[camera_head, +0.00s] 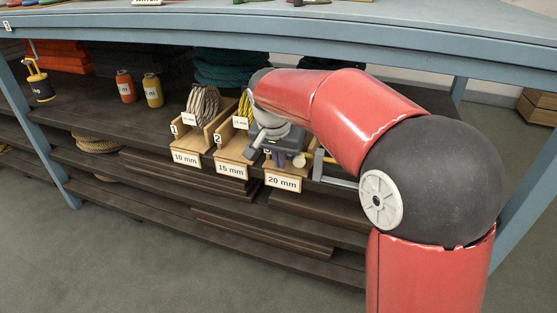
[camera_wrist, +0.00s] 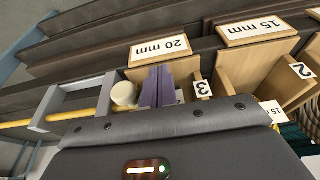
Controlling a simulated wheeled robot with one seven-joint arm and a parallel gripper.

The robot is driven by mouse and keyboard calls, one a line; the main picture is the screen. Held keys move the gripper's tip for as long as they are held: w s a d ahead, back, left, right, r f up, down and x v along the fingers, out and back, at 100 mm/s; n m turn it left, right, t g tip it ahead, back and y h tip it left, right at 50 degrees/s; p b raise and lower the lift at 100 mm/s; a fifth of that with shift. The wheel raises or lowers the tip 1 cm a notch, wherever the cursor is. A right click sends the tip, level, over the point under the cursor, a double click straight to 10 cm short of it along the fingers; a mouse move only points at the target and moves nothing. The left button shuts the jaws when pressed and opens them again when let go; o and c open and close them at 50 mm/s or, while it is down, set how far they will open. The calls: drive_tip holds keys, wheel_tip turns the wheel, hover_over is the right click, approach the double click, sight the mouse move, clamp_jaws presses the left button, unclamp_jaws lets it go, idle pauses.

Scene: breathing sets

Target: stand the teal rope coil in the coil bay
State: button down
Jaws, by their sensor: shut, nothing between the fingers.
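Dark teal rope (camera_head: 222,70) lies stacked at the back of the shelf, partly behind my arm. Teal also shows at the right edge of the wrist view (camera_wrist: 300,138); I cannot tell whether it is the same rope. Three wooden bays stand along the shelf front, labelled 10 mm, 15 mm and 20 mm. My gripper (camera_wrist: 157,72) has its purple fingers shut and empty at the 20 mm bay (camera_wrist: 188,68), marked 3. In the head view my gripper (camera_head: 290,160) covers most of that bay, so its inside is hidden.
A pale coil (camera_head: 203,103) stands in the 10 mm bay (camera_head: 186,157), a yellow coil (camera_head: 245,107) in the 15 mm bay (camera_head: 232,169). Orange (camera_head: 126,86) and yellow (camera_head: 153,90) bottles stand left. A grey frame with a yellow bar (camera_wrist: 58,116) is beside bay 3. The tabletop hangs above.

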drive_tip(key=w+p, duration=0.1)
drive_tip(key=w+d+p, duration=0.1)
drive_tip(key=w, duration=0.1)
drive_tip(key=w+p, duration=0.1)
drive_tip(key=shift+w+d+r, duration=0.15)
drive_tip(key=shift+d+r, duration=0.05)
drive_tip(key=shift+d, duration=0.1)
drive_tip(key=shift+w+d+f, duration=0.15)
drive_tip(key=shift+w, duration=0.25)
drive_tip(key=shift+s, duration=0.1)
